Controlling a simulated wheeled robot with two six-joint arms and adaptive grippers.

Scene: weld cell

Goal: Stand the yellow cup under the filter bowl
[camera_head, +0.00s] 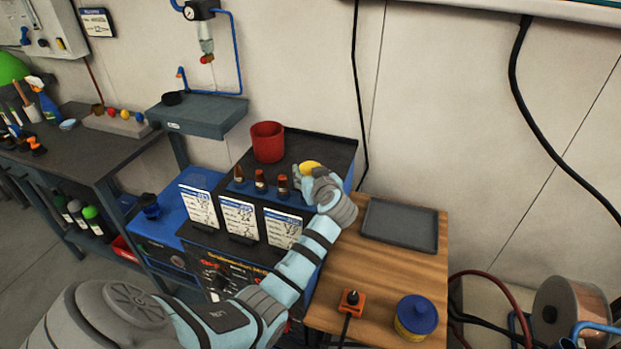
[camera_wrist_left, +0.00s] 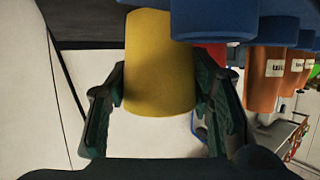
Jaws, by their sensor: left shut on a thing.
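The yellow cup (camera_head: 311,166) is at the top of the black machine cabinet. My left gripper (camera_head: 316,182) is shut around it. In the left wrist view the yellow cup (camera_wrist_left: 160,62) sits between the two dark fingers of my left gripper (camera_wrist_left: 160,110). I cannot tell whether the cup touches the cabinet top. The filter bowl (camera_head: 206,45) hangs below a gauge on the wall at upper left, above a grey shelf (camera_head: 215,119). My right gripper is not in view.
A red cup (camera_head: 267,142) stands on the cabinet top (camera_head: 325,146), left of the yellow one. Several small brown bottles (camera_head: 260,181) stand in front. A wooden table (camera_head: 375,270) is at right.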

